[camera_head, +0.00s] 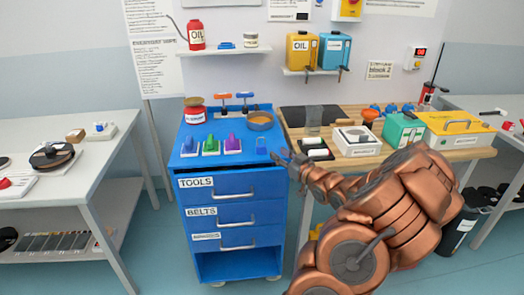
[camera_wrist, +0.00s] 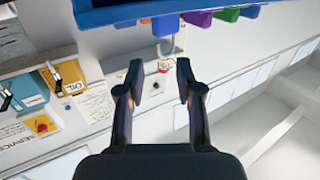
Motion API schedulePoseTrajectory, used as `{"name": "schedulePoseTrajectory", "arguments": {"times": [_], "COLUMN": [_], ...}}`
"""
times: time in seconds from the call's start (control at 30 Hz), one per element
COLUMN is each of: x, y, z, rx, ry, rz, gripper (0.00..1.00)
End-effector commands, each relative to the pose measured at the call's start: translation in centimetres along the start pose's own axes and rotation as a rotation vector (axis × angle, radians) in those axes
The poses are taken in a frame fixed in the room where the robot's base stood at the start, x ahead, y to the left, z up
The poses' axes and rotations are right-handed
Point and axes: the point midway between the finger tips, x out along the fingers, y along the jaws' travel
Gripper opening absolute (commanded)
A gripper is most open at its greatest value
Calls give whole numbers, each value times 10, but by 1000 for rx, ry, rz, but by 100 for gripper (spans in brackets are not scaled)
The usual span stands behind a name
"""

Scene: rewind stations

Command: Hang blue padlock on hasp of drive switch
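Small coloured items that look like padlocks stand in a row on top of the blue cabinet in the head view: a blue one (camera_head: 187,146) at the left, a green one (camera_head: 210,146), a purple one (camera_head: 232,144), and another blue one (camera_head: 261,145) at the right. In the wrist view the nearer blue one (camera_wrist: 165,25) shows at the top, beyond my fingertips. My gripper (camera_wrist: 156,80) is open and empty; in the head view it (camera_head: 283,156) is just right of the right blue item.
The blue cabinet (camera_head: 232,210) stands beside a wooden bench (camera_head: 367,160) holding a white tray (camera_head: 356,141), a green case (camera_head: 403,131) and a yellow case (camera_head: 460,128). A round tin (camera_head: 260,120) is behind the row. A wall shelf (camera_head: 310,72) carries oil cans. Floor is free at left.

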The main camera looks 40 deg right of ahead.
Motion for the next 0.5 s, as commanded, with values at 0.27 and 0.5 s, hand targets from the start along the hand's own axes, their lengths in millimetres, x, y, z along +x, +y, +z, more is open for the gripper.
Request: {"name": "schedulePoseTrajectory", "arguments": {"times": [0.27, 0.5], "x": [5, 21], "y": [5, 4], "z": [-2, -2], "rx": [4, 6], "ry": [28, 27], "rz": [0, 0], "gripper": [36, 36]}}
